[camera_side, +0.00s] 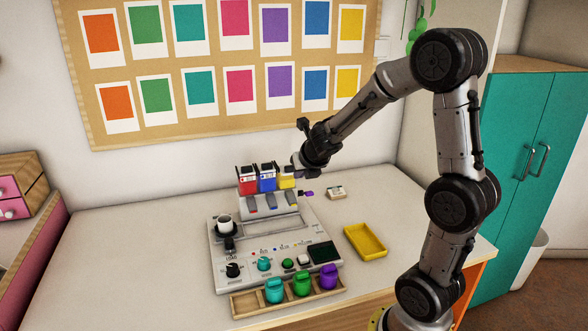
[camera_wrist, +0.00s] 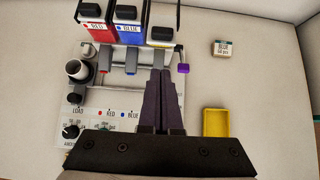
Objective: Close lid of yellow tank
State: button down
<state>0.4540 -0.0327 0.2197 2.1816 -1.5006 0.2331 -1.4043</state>
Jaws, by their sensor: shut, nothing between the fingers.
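The yellow tank (camera_side: 286,183) is the rightmost of three tanks at the back of the grey machine, partly hidden by my gripper in the side view. In the wrist view the yellow tank (camera_wrist: 160,44) is at the top centre, with a dark block on it and dark upright bars at its sides. I cannot tell clearly how far its lid is open. My gripper (camera_wrist: 163,73) is shut and empty, its fingertips below the tank in the wrist view. In the side view my gripper (camera_side: 294,172) is close beside and above the tank; contact cannot be made out.
The red tank (camera_side: 247,183) and blue tank (camera_side: 267,180) stand left of the yellow one. A purple knob (camera_wrist: 183,68) sticks out at the machine's right. A small labelled box (camera_wrist: 222,48) and a yellow tray (camera_side: 353,246) lie to the right, with bare table around them.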

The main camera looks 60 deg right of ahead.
aim_at(291, 172)
jog(key=shift+w+d+f, duration=0.25)
jog(key=shift+w+d, duration=0.4)
jog(key=shift+w+d+f, duration=0.2)
jog(key=shift+w+d, duration=0.4)
jog(key=shift+w+d+f, duration=0.25)
jog(key=shift+w+d, duration=0.4)
jog(key=shift+d, duration=0.1)
jog(key=shift+w+d, duration=1.45)
jog(key=shift+w, duration=0.05)
